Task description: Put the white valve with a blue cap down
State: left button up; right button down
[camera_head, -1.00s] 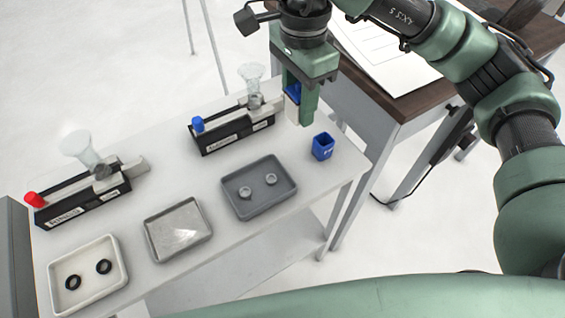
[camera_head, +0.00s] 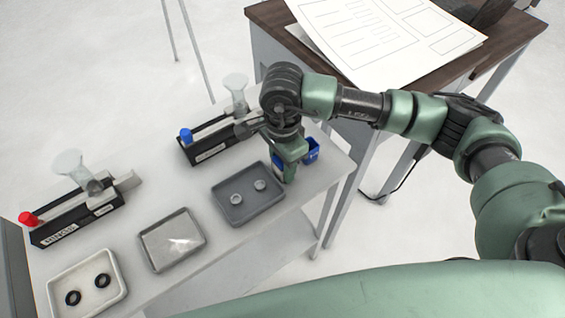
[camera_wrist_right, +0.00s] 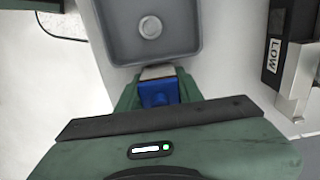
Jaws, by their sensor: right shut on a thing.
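My right gripper (camera_head: 284,172) points down at the right edge of the dark grey tray (camera_head: 232,221). It is shut on the white valve with a blue cap. In the wrist view the blue cap (camera_wrist_right: 158,94) sits between the green fingers, and a strip of the white body (camera_wrist_right: 157,72) shows beyond it, close to the tray's rim. In the head view only a small blue part (camera_head: 277,165) shows; the gripper hides the rest. I cannot tell whether the valve touches the table. My left gripper is not in view.
The grey tray holds two small round parts. A blue square cup (camera_head: 312,150) stands just right of the gripper. A black stand with a blue knob (camera_head: 186,135) and funnel is behind. A red-knobbed stand (camera_head: 28,218), a metal tray (camera_head: 172,240) and a white tray (camera_head: 88,284) are left.

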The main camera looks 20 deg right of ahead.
jog(key=shift+f, duration=0.2)
jog(key=c, duration=0.9)
grip_release()
jog(key=shift+r, duration=0.1)
